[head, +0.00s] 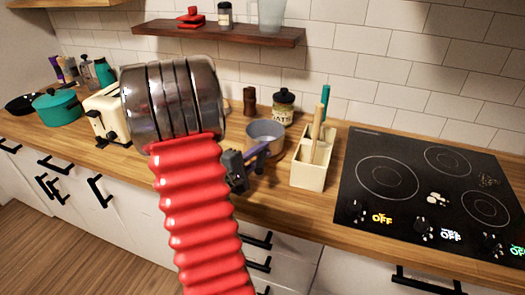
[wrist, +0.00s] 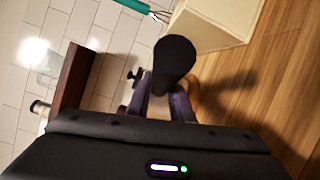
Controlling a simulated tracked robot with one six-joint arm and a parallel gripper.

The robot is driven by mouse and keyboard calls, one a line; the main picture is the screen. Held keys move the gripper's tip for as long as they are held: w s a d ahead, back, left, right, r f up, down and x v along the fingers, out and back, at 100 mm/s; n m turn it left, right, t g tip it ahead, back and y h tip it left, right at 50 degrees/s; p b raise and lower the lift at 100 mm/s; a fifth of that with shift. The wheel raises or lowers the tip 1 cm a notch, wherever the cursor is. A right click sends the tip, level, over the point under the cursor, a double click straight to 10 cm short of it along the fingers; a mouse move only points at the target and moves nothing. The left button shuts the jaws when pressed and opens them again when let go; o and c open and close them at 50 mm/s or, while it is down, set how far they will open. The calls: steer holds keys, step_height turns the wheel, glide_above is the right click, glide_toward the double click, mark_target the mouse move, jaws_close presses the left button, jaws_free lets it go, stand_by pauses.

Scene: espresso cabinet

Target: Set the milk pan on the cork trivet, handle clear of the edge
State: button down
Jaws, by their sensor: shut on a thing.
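My gripper (head: 246,168) is shut on the handle, which points down toward the front left. In the wrist view the dark handle (wrist: 173,60) stands out in front of my gripper body, hiding most of the pan. The cork trivet cannot be made out for certain; an orange-brown edge beside the handle in the wrist view may be part of it. Whether the pan touches the counter is unclear.
The cream utensil box (head: 312,165) stands close right of the pan, with the black cooktop (head: 430,190) beyond. An oats jar (head: 283,106) and brown mill (head: 249,101) stand behind. A cream toaster (head: 105,112) and teal pot (head: 58,108) are left. A wooden shelf (head: 218,33) hangs above.

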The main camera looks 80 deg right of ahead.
steer(key=c, duration=1.5)
jaws_free()
steer(key=shift+f, duration=0.15)
steer(key=shift+a, duration=0.15)
steer(key=shift+v, duration=6.8)
steer(key=shift+w, duration=0.1)
